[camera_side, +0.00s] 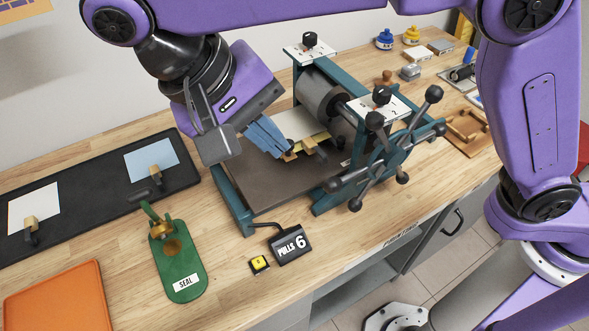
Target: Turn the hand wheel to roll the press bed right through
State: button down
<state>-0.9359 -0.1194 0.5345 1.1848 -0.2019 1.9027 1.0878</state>
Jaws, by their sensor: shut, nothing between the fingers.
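The hand wheel (385,153), with several dark knobbed spokes, stands at the right front side of the teal-framed press. The grey-brown press bed (275,184) lies flat in the frame and reaches out to the left of the grey roller (320,93). A pale sheet on a yellowish block (302,125) lies on the bed close to the roller. My gripper (288,154) is shut and empty. Its blue fingers are over the bed, beside the block, well left of the hand wheel. I cannot tell whether the fingertips touch the block.
A green SEAL press (175,262), a PULLS 6 counter (290,243) and a yellow button (259,264) are in front. A black mat (85,194) with clipped sheets and an orange tray (60,300) lie left. Ink jars (385,39) and a wooden tray (466,130) stand right.

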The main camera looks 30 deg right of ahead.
aim_at(325, 188)
jog(key=shift+y, duration=0.3)
jog(key=x, duration=0.4)
jog(key=d+x, duration=0.1)
jog(key=x, duration=0.8)
jog(key=shift+w+d+r, duration=0.2)
jog(key=shift+d+r, duration=0.1)
jog(key=shift+d, duration=0.05)
jog(key=shift+f+g, duration=0.1)
jog(key=shift+g, duration=0.2)
jog(key=shift+a+f+h, duration=0.2)
jog(key=shift+f+h, duration=0.4)
jog(key=shift+f, duration=0.1)
jog(key=shift+d+f+h, duration=0.35)
jog(key=shift+f+h, duration=0.25)
jog(key=shift+f, duration=1.05)
jog(key=shift+d+f+h, duration=0.35)
jog(key=shift+f+h, duration=0.25)
jog(key=shift+f, duration=1.1)
jog(key=shift+d+f+h, duration=0.35)
jog(key=shift+f+h, duration=0.25)
jog(key=shift+f, duration=1.05)
jog(key=shift+a, duration=0.1)
